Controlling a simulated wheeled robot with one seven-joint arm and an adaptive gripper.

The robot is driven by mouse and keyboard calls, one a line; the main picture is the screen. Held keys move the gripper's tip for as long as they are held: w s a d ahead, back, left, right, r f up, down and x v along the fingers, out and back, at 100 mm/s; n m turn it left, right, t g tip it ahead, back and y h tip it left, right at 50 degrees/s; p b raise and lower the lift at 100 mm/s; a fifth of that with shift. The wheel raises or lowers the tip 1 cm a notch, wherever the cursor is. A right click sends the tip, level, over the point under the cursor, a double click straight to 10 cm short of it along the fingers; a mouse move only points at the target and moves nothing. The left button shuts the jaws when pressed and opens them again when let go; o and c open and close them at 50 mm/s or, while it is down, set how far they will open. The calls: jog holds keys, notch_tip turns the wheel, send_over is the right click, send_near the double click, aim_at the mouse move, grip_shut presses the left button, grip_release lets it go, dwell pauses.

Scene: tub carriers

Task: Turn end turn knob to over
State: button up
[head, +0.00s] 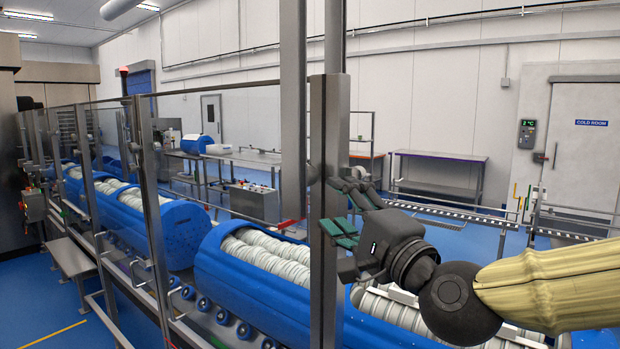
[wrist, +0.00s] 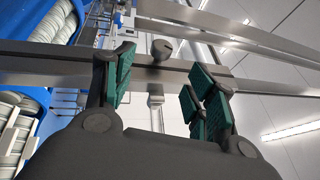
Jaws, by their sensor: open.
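My gripper (head: 342,211) is in front of a steel post (head: 328,130) in the head view, its green-padded fingers spread and pointing towards it. In the wrist view my gripper (wrist: 164,68) is open and empty, one finger on each side. A small dark round knob (wrist: 162,48) shows beyond and between the fingertips, by a grey metal bar (wrist: 60,52). I see no finger touching it. A pale stem-like part (wrist: 155,92) shows below the knob. I cannot read any marking for the knob's positions. In the head view I cannot make the knob out for certain.
Blue tubs (head: 250,288) filled with whitish rolled items stand on a roller conveyor behind clear guard panels at left and centre. A steel bench (head: 440,158) and a cold room door (head: 580,150) are farther back. Open blue floor shows at right.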

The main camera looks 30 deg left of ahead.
aim_at(310, 180)
jog(key=p+x, duration=0.5)
jog(key=x, duration=0.5)
jog(key=shift+a+r, duration=0.15)
jog(key=shift+a, duration=0.25)
jog(key=c, duration=1)
